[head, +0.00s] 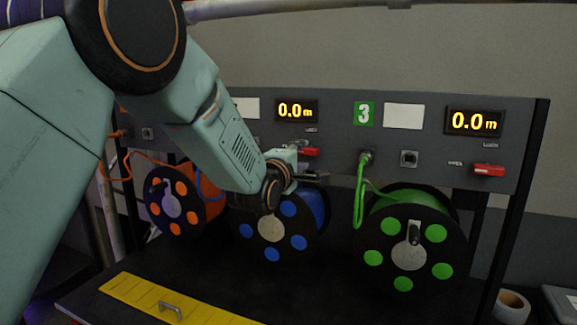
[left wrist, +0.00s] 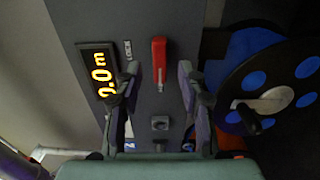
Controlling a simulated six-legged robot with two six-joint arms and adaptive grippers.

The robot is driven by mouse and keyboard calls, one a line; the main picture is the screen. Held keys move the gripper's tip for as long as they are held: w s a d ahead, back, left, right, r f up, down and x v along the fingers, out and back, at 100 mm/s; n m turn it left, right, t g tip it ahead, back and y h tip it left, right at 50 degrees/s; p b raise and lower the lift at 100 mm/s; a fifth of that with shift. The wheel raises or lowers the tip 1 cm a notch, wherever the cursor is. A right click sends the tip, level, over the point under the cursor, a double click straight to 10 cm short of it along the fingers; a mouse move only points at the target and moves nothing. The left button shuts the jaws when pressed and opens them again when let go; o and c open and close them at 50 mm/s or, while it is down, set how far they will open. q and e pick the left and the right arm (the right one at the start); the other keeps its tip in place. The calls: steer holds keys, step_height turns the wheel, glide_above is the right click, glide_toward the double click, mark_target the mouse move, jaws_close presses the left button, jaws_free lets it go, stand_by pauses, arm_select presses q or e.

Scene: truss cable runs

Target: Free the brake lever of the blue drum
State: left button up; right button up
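The blue drum (head: 271,228) sits in the middle of the rack, partly hidden behind my left arm. It also shows at the right of the left wrist view (left wrist: 253,79). Its red brake lever (head: 311,152) is on the panel above it, under the 0.0 m display (head: 297,110). In the left wrist view the red lever (left wrist: 159,60) lies between the two finger lines, with a gap on each side. My left gripper (head: 308,162) is open and empty, close in front of the lever. My right gripper is not in view.
The orange drum (head: 172,207) stands left and the green drum (head: 408,245) right, with a green cable up to the panel. Another red lever (head: 489,170) is at the panel's right.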

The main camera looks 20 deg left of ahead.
arm_select(q)
steer(key=s, duration=0.8)
steer(key=shift+s+a, duration=0.15)
steer(key=shift+s, duration=0.1)
steer(key=shift+w, duration=0.1)
